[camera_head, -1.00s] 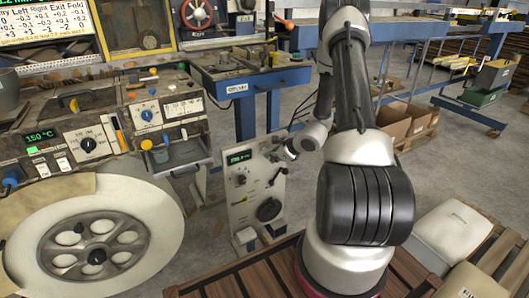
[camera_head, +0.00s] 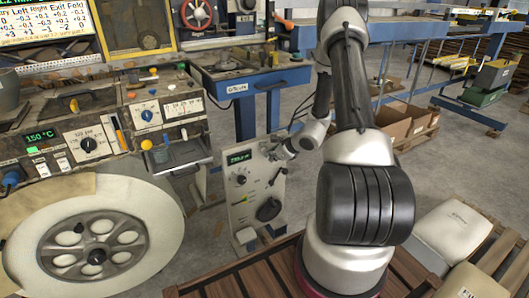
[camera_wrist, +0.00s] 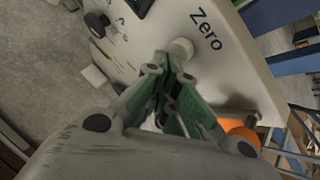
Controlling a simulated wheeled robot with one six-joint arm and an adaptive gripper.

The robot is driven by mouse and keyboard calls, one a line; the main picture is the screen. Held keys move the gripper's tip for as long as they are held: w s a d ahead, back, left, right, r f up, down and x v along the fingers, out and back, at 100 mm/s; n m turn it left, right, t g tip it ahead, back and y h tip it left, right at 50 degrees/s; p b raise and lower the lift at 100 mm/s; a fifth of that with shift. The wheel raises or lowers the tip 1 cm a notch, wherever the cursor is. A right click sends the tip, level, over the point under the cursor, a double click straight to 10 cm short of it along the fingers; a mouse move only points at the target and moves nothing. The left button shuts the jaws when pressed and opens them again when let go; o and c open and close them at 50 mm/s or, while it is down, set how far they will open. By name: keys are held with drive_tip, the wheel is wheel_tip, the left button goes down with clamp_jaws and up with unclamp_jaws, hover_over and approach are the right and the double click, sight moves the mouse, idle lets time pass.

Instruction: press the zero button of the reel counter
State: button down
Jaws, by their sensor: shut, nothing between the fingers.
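The round whitish zero button (camera_wrist: 181,48) is beside that word. My gripper (camera_wrist: 168,70) is shut and empty, its fingertips just below the button in the picture; whether they touch it I cannot tell. In the head view my gripper (camera_head: 279,152) is at the panel's upper right, and the button is hidden or too small to make out.
A large white reel (camera_head: 130,225) and a control console (camera_head: 85,145) stand to the left of the counter. A blue workbench (camera_head: 265,82) is behind it. Wooden slats (camera_head: 245,278) lie in front. An orange round part (camera_wrist: 243,138) shows at the wrist view's lower right.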

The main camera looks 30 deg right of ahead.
drive_tip(key=shift+w, duration=0.55)
idle(0.4)
drive_tip(key=shift+s, duration=0.95)
drive_tip(key=shift+s+d, duration=0.1)
drive_tip(key=shift+s, duration=2.4)
